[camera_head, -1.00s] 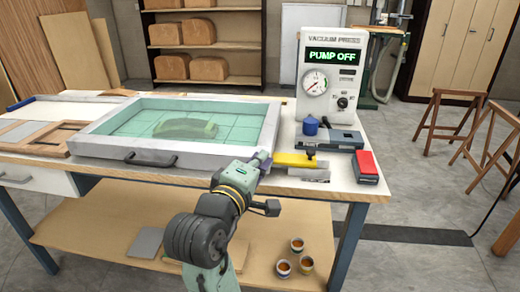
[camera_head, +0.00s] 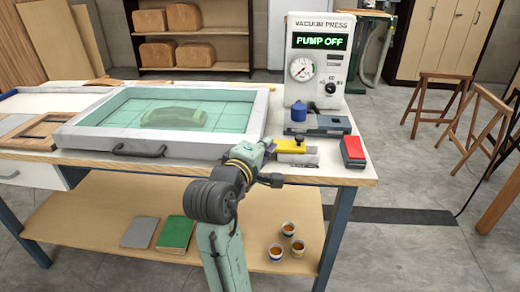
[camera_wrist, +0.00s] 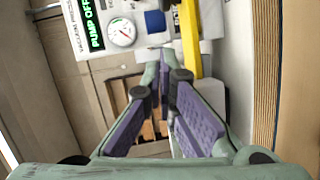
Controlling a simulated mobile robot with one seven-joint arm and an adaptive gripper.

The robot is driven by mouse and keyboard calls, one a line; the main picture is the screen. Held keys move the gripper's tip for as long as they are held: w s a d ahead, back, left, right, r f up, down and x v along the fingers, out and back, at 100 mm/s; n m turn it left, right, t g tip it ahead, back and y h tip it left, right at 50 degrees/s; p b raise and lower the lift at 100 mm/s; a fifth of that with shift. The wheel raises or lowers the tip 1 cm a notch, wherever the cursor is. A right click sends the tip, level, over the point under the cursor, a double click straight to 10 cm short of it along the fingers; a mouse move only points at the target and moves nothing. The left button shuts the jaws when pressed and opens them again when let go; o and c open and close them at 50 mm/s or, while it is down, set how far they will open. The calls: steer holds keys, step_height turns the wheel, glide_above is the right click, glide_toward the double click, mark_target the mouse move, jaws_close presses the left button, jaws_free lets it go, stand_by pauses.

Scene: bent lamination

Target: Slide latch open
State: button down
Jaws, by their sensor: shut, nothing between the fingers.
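The press bed (camera_head: 85,133) is a pale grey frame with a green glass-like panel, on the workbench. A dark handle (camera_head: 138,152) is on its front side. I cannot make out a latch; my arm and gripper cover the area by the frame's front right corner. My gripper (camera_head: 268,147) is at that corner, just left of the yellow-handled tool. In the wrist view, its purple-padded fingers (camera_wrist: 164,72) converge at the tips with nothing held. Whether they touch the frame cannot be told.
The yellow-handled tool (camera_head: 291,146) lies close right of my gripper; it also shows in the wrist view (camera_wrist: 190,40). A red-topped block (camera_head: 353,150), blue pot (camera_head: 299,112) and vacuum press unit (camera_head: 319,60) reading PUMP OFF stand farther right. Cups (camera_head: 276,252) and a green book (camera_head: 175,234) lie below.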

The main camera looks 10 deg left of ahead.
mark_target(283, 146)
steer(key=x, duration=0.3)
steer(key=shift+w+d, duration=0.1)
steer(key=shift+w, duration=0.25)
steer(key=shift+w+d+f+p, duration=0.1)
steer(key=shift+w+d+p, duration=0.15)
steer(key=shift+d, duration=0.35)
steer(key=shift+w+d+f+p, duration=0.15)
steer(key=shift+w+d+p, duration=0.1)
steer(key=shift+d, duration=0.35)
steer(key=shift+w+d+f, duration=0.2)
steer(key=shift+w+d, duration=0.05)
steer(key=shift+d, duration=0.25)
steer(key=d+p, duration=0.1)
steer(key=d, duration=0.3)
steer(key=shift+d, duration=0.15)
steer(key=shift+p, duration=0.35)
